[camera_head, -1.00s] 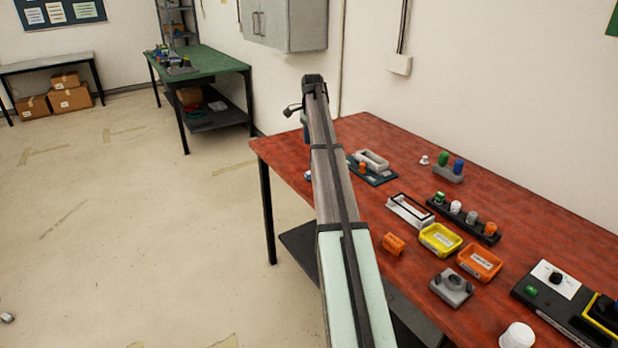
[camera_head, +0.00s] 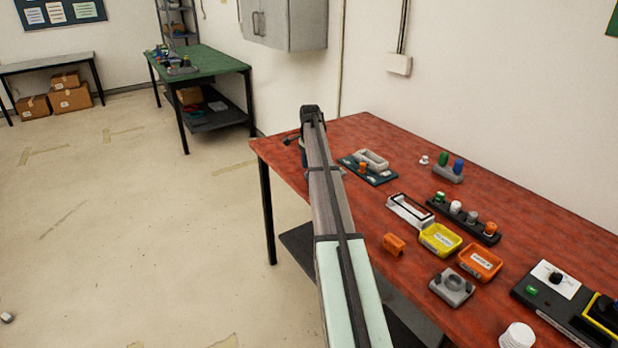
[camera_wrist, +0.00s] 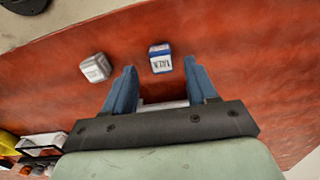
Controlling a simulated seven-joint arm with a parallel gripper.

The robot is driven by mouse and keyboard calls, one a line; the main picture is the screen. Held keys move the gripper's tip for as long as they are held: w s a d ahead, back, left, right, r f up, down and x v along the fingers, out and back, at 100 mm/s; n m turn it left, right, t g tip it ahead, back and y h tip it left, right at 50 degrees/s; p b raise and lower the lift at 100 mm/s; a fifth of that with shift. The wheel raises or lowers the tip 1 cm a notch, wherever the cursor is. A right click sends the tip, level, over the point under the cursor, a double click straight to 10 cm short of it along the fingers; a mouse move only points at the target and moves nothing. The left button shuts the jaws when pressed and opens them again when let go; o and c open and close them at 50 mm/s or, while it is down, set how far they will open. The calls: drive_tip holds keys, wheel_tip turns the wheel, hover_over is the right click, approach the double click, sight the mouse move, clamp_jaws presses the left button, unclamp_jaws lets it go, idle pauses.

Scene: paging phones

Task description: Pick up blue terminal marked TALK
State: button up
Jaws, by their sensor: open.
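The blue terminal (camera_wrist: 160,57) lies on the red table in the wrist view. It has a white label face with dark lettering, too small to read with certainty. My gripper (camera_wrist: 160,75) is open and empty. Its two blue fingers point toward the terminal, which sits just beyond the fingertips, roughly between their lines, and apart from them. In the head view my arm reaches over the table's far left end and hides the terminal.
In the head view, a dark board with a grey holder (camera_head: 372,160), a white frame (camera_head: 410,211), a yellow bin (camera_head: 440,239) and an orange bin (camera_head: 480,262) stand to the right on the red table (camera_head: 530,200).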

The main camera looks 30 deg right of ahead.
drive_tip(key=shift+w+a+f, duration=0.1)
drive_tip(key=shift+f, duration=1.45)
drive_tip(key=shift+c, duration=0.2)
clamp_jaws()
